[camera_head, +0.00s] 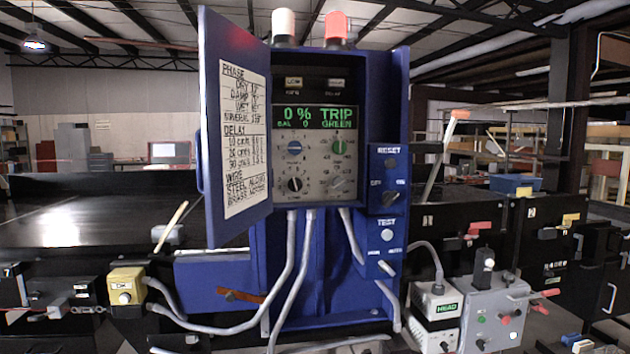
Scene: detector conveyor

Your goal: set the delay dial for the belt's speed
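A blue detector cabinet (325,260) stands in the middle with its door (213,130) swung open to the left. A display (317,117) reads "0 % TRIP", "BAL 0", "GREEN". The door card (245,135) has PHASE, DELAY and WIRE sections; DELAY lists several belt speeds with blurred values. My gripper is not in view.
A dark belt (70,222) runs at the left. RESET (389,162) and TEST (387,235) boxes sit on the cabinet's right side. A yellow button box (126,288), a grey switch box (497,310) and loose cables stand low in front. Black numbered bins (540,225) are right.

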